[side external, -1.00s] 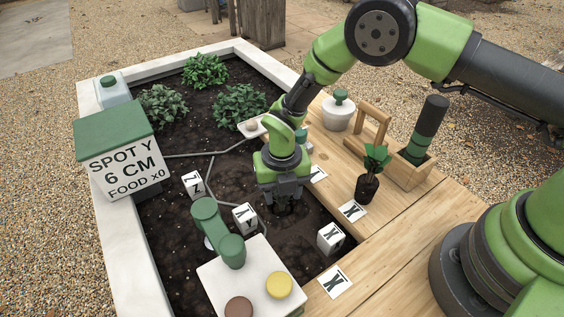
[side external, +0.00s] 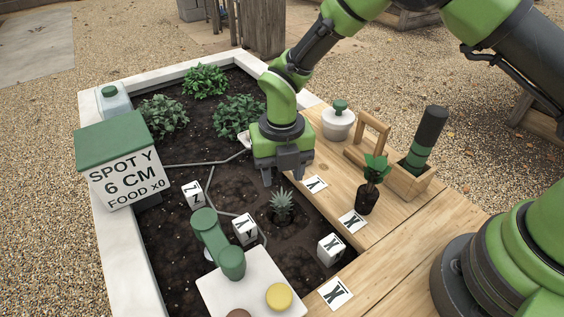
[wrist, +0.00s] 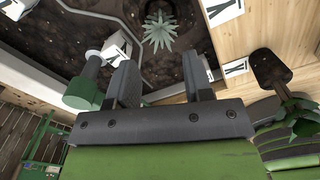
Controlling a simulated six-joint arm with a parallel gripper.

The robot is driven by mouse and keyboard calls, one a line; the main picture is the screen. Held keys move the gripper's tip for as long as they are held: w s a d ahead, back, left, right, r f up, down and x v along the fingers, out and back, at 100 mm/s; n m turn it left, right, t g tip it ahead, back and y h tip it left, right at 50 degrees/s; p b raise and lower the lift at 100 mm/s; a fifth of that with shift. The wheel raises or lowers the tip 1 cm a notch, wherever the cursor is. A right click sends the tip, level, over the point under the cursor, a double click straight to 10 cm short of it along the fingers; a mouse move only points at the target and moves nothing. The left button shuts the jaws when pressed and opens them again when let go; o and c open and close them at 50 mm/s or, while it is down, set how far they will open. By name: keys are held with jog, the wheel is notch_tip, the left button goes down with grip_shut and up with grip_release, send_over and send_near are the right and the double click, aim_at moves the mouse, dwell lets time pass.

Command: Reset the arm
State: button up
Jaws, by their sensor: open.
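My gripper (side external: 288,174) is open and empty. It hangs above the soil bed, up and a little behind a small spiky plant (side external: 281,205) that stands in a hole in the dark soil. The wrist view also shows my gripper (wrist: 162,85) with its two fingers apart and nothing between them. In that view the spiky plant (wrist: 159,32) lies beyond the fingertips, clear of them.
White marker blocks X (side external: 331,249), Y (side external: 245,228) and Z (side external: 193,194) stand on the soil. A potted seedling (side external: 370,190), a wooden caddy (side external: 403,176) and a white lidded jar (side external: 338,124) stand on the planks.

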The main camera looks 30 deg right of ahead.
jog(key=shift+r, duration=0.75)
jog(key=s+d+r+m+t+y, duration=0.1)
jog(key=s+d+r+m, duration=0.15)
jog(key=r+m, duration=0.6)
jog(key=s+d+r+m+t, duration=0.2)
jog(key=d+r+m, duration=0.2)
jog(key=r+m, duration=0.4)
jog(key=s+d+r+m+t, duration=0.2)
jog(key=s+d+r+m, duration=0.1)
jog(key=s+m, duration=0.4)
jog(key=s+d+r+m+t+y, duration=0.1)
jog(key=s+d+r+m+t, duration=0.1)
jog(key=s+r+m, duration=0.3)
jog(key=s+m, duration=0.3)
jog(key=m, duration=0.4)
jog(key=shift+s+d, duration=0.15)
jog(key=shift+d, duration=0.25)
